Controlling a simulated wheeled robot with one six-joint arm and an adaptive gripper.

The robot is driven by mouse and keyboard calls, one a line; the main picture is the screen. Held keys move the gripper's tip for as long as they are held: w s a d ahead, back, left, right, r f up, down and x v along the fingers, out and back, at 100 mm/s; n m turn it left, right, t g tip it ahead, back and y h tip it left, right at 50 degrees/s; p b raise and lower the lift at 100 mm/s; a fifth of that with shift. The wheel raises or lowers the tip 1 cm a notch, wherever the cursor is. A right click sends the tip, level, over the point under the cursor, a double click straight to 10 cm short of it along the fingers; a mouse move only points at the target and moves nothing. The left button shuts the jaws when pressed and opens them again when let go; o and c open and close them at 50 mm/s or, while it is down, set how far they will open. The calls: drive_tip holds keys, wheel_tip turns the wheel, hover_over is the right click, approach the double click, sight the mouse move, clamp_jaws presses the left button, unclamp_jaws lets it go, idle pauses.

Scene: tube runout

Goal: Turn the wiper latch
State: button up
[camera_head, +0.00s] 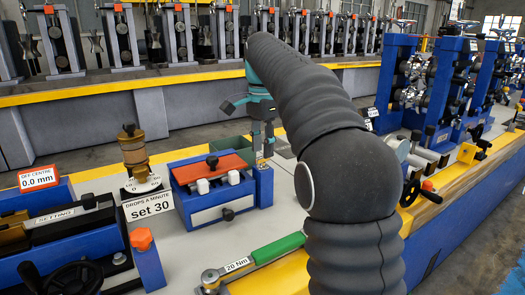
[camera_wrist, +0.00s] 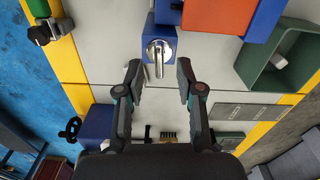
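A silver lever, which looks like the wiper latch (camera_wrist: 158,52), sits on a small blue block (camera_wrist: 160,35) in the upper middle of the wrist view. It points down toward the gap between my fingertips. My gripper (camera_wrist: 159,78) is open, and nothing shows held between its fingers. In the head view my gripper (camera_head: 262,140) hangs above the blue block (camera_head: 264,188), beside a blue box with an orange lid (camera_head: 213,168). In that view the lever is mostly hidden by my fingers, and I cannot tell whether they touch it.
The orange-lidded box is close beside the block. A green open bin (camera_wrist: 280,55) lies to the right in the wrist view. Pale bench surface lies around the block.

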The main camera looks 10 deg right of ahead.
drive_tip(key=shift+r, duration=2.1)
drive_tip(key=shift+s, duration=0.1)
